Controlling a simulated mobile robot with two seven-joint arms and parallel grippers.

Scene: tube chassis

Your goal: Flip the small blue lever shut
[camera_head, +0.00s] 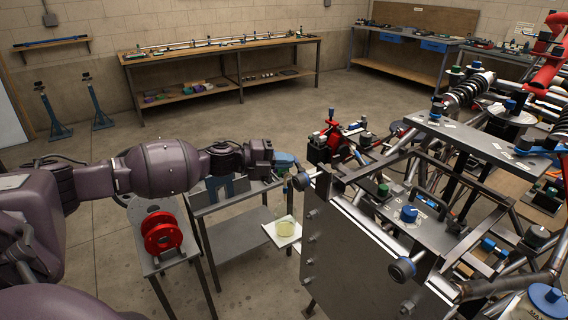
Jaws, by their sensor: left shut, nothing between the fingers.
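My left arm reaches in from the left, and its gripper (270,163) is over a small metal stand beside the chassis. The gripper is shut and holds nothing. A small blue piece (287,160), which looks like the blue lever, is just beyond the fingertips, at the left edge of the chassis. I cannot tell whether the fingers touch it or how far it is turned. The tube chassis (340,255) with its grey side plate fills the right. My right gripper is out of view.
A red spool (162,233) sits on a narrow stand at lower left. A white tray with a yellowish round item (285,228) is low beside the chassis. A workbench (225,50) is at the back. Floor is free behind the arm.

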